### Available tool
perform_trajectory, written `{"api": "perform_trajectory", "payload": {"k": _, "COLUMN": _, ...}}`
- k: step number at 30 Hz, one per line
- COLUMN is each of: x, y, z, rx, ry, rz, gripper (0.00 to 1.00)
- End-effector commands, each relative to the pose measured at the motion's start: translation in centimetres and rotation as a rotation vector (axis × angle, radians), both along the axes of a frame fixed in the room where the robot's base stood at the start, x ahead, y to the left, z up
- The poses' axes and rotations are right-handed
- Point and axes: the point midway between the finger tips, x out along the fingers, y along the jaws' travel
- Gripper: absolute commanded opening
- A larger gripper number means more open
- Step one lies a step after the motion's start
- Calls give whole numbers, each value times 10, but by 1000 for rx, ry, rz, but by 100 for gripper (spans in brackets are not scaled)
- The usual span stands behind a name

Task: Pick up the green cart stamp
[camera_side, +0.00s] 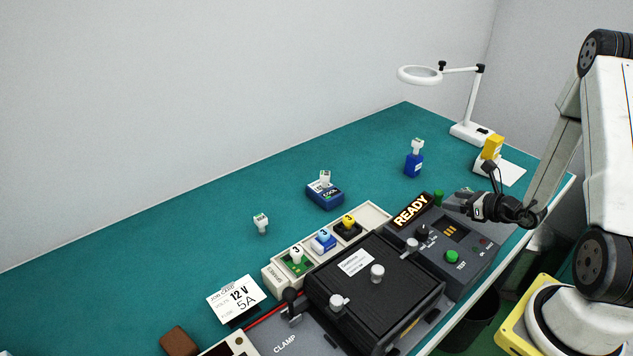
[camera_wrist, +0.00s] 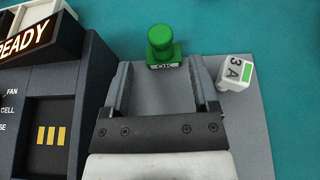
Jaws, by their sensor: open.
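The green cart stamp (camera_wrist: 160,45) has a round knob on a block marked OK. It stands upright on a grey panel, just beyond my fingertips and between their lines in the wrist view. In the side view the green stamp (camera_side: 439,197) is small, to the left of my gripper. My gripper (camera_wrist: 162,68) is open and empty, its two dark fingers apart. The stamp's lower part is partly hidden there.
A white 3 A block (camera_wrist: 235,72) sits close beside the right finger. The lit READY sign (camera_side: 411,210) rises left of the stamp. A yellow-topped object (camera_side: 492,147) stands on a white card behind. A blue bottle-like object (camera_side: 414,160) stands farther left; teal bench lies open around it.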

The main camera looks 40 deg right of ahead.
Motion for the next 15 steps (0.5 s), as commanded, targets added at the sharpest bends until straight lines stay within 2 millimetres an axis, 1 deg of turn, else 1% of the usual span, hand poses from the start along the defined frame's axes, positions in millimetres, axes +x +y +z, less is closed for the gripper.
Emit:
{"api": "perform_trajectory", "payload": {"k": 7, "x": 17, "y": 1, "z": -7, "rx": 2, "ry": 0, "rz": 1, "gripper": 77}}
{"api": "perform_trajectory", "payload": {"k": 15, "x": 21, "y": 1, "z": -8, "rx": 0, "ry": 0, "rz": 1, "gripper": 77}}
